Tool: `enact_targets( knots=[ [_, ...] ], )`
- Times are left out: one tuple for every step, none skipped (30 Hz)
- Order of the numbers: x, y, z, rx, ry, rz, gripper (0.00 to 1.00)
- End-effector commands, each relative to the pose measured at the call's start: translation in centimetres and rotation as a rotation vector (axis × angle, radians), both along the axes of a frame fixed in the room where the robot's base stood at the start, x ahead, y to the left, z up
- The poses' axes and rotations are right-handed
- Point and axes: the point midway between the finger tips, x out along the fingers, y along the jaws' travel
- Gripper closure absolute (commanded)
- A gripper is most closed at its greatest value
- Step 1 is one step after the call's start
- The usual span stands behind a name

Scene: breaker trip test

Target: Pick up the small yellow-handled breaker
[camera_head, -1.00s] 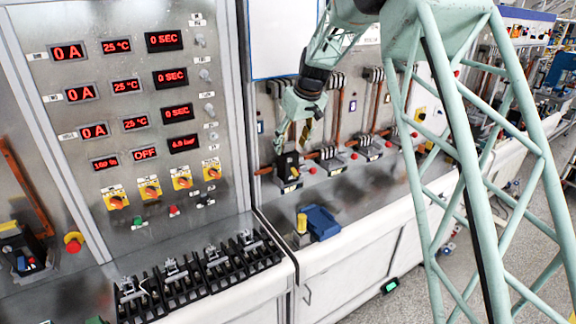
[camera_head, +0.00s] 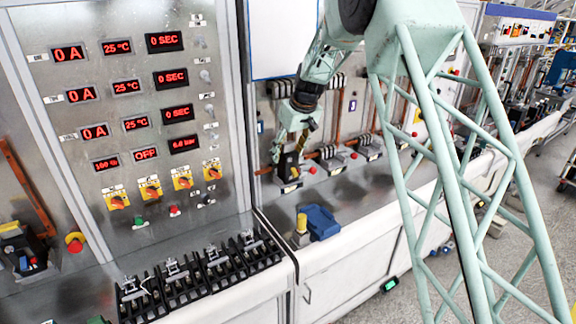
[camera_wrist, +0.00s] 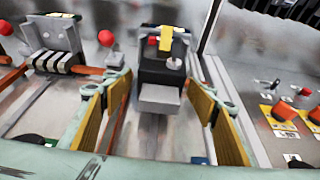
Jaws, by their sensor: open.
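The small yellow-handled breaker (camera_head: 289,168) is a black block standing upright on the bench near the back wall, in the middle of the head view. In the wrist view the black breaker (camera_wrist: 163,70) shows its yellow handle (camera_wrist: 166,38) on top, with a red knob and a grey block at its near end. My gripper (camera_head: 291,147) is just above the breaker in the head view. In the wrist view my gripper (camera_wrist: 160,100) is open, its yellow-padded fingers apart on the left and right, with the breaker ahead in the gap. I see no contact with it.
Grey terminal blocks with red knobs (camera_head: 334,159) stand to the right along the wall. A blue block (camera_head: 320,223) and yellow cylinder (camera_head: 302,224) lie in front. A panel with displays (camera_head: 150,110) stands left. Another black device (camera_head: 22,249) is at far left.

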Motion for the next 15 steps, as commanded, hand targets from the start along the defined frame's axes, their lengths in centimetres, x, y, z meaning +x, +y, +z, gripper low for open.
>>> enact_targets(
  knots=[
    [0.0, 0.0, 0.0, 0.0, 0.0, 0.0, 0.47],
    [0.0, 0.0, 0.0, 0.0, 0.0, 0.0, 0.47],
    [0.0, 0.0, 0.01, 0.0, 0.0, 0.0, 0.47],
    [-0.02, 0.0, 0.01, 0.0, 0.0, 0.0, 0.47],
    [-0.02, 0.0, 0.01, 0.0, 0.0, 0.0, 0.47],
    [-0.02, 0.0, 0.01, 0.0, 0.0, 0.0, 0.47],
    [-0.02, 0.0, 0.01, 0.0, 0.0, 0.0, 0.48],
    [-0.02, 0.0, 0.01, 0.0, 0.0, 0.0, 0.51],
    [-0.02, 0.0, 0.01, 0.0, 0.0, 0.0, 0.55],
    [-0.02, 0.0, 0.01, 0.0, 0.0, 0.0, 0.57],
    [0.0, 0.0, 0.01, 0.0, 0.0, 0.0, 0.6],
    [-0.01, -0.01, 0.01, 0.0, 0.0, 0.0, 0.64],
    [-0.01, 0.01, 0.01, 0.0, 0.0, 0.0, 0.67],
    [-0.01, 0.01, 0.01, 0.0, 0.0, 0.0, 0.69],
    [0.0, 0.0, 0.01, 0.0, 0.0, 0.0, 0.73]
  ],
)
